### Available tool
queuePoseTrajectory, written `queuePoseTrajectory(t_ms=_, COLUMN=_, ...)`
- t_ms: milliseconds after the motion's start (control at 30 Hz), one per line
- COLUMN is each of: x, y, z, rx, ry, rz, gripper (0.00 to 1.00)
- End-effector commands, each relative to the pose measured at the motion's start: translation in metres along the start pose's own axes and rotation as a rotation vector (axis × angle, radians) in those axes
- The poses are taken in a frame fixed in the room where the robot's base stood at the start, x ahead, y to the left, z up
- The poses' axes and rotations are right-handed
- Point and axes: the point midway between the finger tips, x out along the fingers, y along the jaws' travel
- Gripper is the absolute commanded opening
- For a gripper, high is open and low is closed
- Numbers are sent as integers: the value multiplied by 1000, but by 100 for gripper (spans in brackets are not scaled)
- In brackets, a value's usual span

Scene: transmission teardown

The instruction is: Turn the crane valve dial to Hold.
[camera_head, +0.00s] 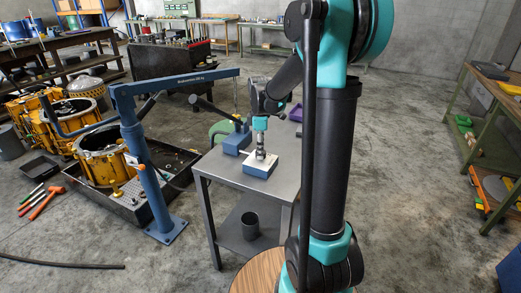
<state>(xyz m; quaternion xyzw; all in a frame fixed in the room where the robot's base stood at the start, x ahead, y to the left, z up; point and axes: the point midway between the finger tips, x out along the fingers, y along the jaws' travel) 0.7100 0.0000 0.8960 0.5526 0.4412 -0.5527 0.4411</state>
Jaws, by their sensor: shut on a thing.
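A blue valve box with a pale top plate (255,171) sits on the grey metal table in the middle of the camera_head view. My gripper (260,154) points straight down onto the middle of this plate. Its fingers are shut around the crane valve dial on the box. The dial is small and mostly hidden by the fingers, so its marks and pointing direction cannot be read. The blue shop crane (148,170) stands left of the table, its boom reaching right above the floor.
A second blue block (236,143) with a dark lever stands behind the valve box. A dark cup (250,226) is on the table's lower shelf. Yellow housings (103,160) and a black tray lie left. A green-framed bench (480,125) stands right. My arm blocks the centre right.

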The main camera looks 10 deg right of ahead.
Motion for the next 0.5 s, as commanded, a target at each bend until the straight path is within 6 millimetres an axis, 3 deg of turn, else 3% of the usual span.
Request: queuePoseTrajectory(t_ms=500, x=0, y=0, z=0, rx=-83, ry=0, rz=1, gripper=7)
